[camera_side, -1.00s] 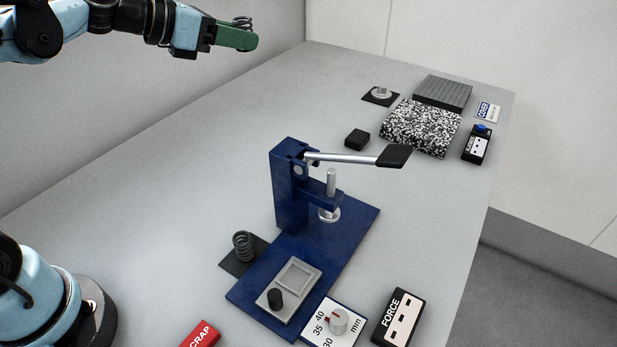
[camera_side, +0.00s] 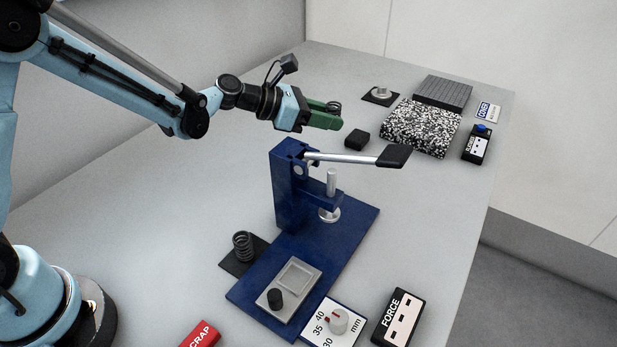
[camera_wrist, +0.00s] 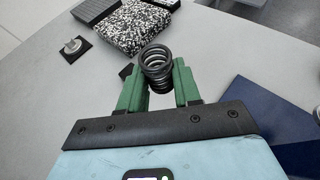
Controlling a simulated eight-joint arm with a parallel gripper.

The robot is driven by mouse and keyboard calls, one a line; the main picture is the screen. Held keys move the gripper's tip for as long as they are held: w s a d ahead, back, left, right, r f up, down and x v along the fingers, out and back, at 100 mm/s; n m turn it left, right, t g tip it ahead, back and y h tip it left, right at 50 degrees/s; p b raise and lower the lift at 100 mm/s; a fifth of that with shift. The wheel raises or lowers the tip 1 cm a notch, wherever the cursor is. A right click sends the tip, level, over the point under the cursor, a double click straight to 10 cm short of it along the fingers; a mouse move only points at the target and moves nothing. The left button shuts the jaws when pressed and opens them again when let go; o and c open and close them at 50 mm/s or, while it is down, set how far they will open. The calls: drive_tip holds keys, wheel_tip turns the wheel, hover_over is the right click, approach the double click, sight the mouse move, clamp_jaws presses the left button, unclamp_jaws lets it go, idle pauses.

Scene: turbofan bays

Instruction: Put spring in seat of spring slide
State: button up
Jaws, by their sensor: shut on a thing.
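My gripper (camera_side: 326,114) is shut on a dark coil spring (camera_side: 334,106) and holds it in the air behind the blue press. In the wrist view the spring (camera_wrist: 155,62) sits between the green fingers of my gripper (camera_wrist: 158,86), its coils showing and its top end open. The grey spring slide (camera_side: 298,276), with a square recess and a black knob, lies on the front of the press's blue base (camera_side: 350,228). I cannot tell which part of it is the seat. A second dark spring (camera_side: 243,245) stands upright on a black pad left of the base.
The press lever (camera_side: 345,158) reaches right above the base, below my gripper. A black block (camera_side: 357,139) and a speckled block (camera_side: 420,127) lie behind it. A dial card (camera_side: 322,335), FORCE box (camera_side: 398,317) and red SCRAP piece (camera_side: 201,334) lie in front.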

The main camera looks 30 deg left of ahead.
sight(326, 171)
drive_tip(key=shift+d+f, duration=0.45)
drive_tip(key=shift+f, duration=0.3)
drive_tip(key=shift+f, duration=4.8)
drive_tip(key=shift+f, duration=0.15)
drive_tip(key=o, duration=1.1)
drive_tip(key=shift+c, duration=0.2)
drive_tip(key=shift+a, duration=0.1)
